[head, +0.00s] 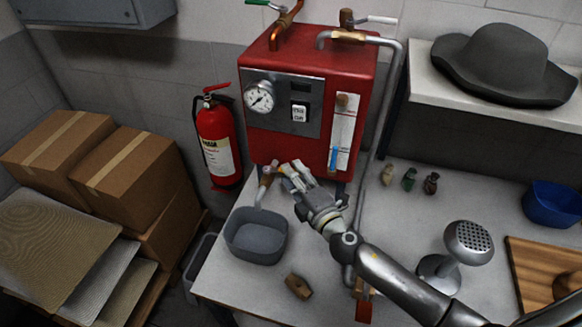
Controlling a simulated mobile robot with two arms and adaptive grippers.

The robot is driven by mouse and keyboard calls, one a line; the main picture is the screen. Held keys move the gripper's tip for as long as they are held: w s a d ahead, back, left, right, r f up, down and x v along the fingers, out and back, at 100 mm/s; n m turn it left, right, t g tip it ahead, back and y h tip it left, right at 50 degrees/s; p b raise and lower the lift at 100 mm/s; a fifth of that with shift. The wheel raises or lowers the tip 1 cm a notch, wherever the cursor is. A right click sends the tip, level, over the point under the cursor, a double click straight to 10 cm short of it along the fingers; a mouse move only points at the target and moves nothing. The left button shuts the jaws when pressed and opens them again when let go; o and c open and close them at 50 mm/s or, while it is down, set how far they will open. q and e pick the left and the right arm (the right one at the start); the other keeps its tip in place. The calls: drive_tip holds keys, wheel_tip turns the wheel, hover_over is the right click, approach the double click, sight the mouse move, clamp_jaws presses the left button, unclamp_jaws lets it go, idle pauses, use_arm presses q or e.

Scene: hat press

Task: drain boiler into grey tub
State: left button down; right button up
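The red boiler (312,100) stands at the back of the table, with a pressure gauge, a switch and a sight glass on its front. A blue level shows low in the sight glass. A brass drain fitting (266,177) with a pale spout comes out under the boiler's front left. The grey tub (256,252) sits on the table below the spout. My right gripper (292,172) is at the drain fitting, just right of it. Its fingers overlap the fitting area, so I cannot tell whether they hold anything. My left gripper is not in view.
A wooden block (298,286) lies right of the tub. A round perforated steamer head (468,242), a blue bowl (553,205) and small bottles (409,180) are at the right. A fire extinguisher (218,145) and cardboard boxes (130,170) are at the left.

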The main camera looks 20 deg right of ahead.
drive_tip(key=shift+w+a, duration=0.2)
drive_tip(key=shift+w, duration=0.75)
clamp_jaws()
